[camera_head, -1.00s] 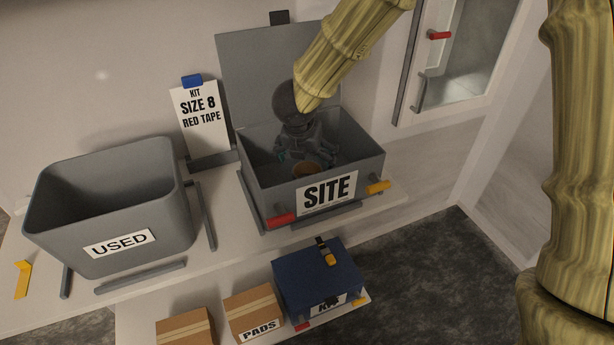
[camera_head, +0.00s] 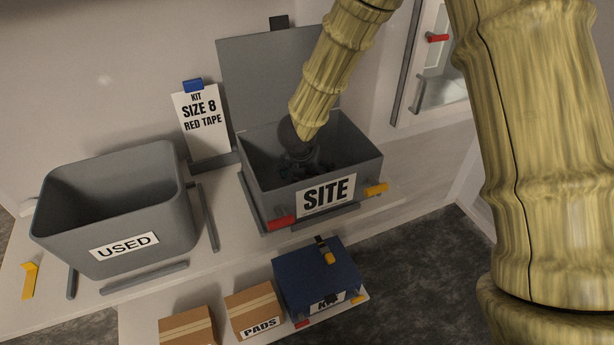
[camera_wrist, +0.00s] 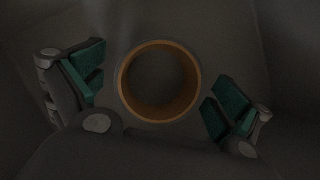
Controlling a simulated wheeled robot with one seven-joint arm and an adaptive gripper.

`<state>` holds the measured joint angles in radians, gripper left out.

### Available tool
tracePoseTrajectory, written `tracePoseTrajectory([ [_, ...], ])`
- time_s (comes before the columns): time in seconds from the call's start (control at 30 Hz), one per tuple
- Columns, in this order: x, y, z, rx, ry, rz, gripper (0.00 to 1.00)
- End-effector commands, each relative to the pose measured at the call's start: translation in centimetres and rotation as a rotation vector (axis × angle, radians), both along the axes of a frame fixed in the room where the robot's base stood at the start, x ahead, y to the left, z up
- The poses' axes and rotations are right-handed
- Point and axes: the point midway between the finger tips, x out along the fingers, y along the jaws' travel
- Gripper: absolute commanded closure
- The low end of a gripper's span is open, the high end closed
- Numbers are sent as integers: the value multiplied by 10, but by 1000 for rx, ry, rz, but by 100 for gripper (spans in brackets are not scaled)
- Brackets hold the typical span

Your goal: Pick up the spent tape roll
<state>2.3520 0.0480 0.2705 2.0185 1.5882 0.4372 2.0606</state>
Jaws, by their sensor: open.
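The spent tape roll shows in the wrist view as an empty orange-brown ring (camera_wrist: 124,95) on the floor of the grey SITE box (camera_head: 362,176). My gripper (camera_wrist: 155,92) is open inside that box, with one green-padded finger on each side of the ring. Gaps show between the pads and the ring, so I see no contact. In the head view my gripper (camera_head: 305,168) reaches down into the box, and the roll is hidden there by the gripper and the front wall.
The box's lid (camera_head: 262,85) stands open behind it. A blue case (camera_head: 300,272) and cardboard boxes (camera_head: 250,303) sit lower in front. The box walls closely surround my gripper.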

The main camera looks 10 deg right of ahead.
Motion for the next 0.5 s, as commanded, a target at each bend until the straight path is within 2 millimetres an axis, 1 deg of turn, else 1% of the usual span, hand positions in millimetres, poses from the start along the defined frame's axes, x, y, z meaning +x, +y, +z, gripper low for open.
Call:
tracePoseTrajectory([
  [0.23, 0, 0, -1, 0, 0, 0, 0],
  [0.37, 0, 0, -1, 0, 0, 0, 24],
  [0.4, 0, 0, -1, 0, 0, 0, 31],
  [0.47, 0, 0, -1, 0, 0, 0, 42],
  [0.5, 0, 0, -1, 0, 0, 0, 43],
])
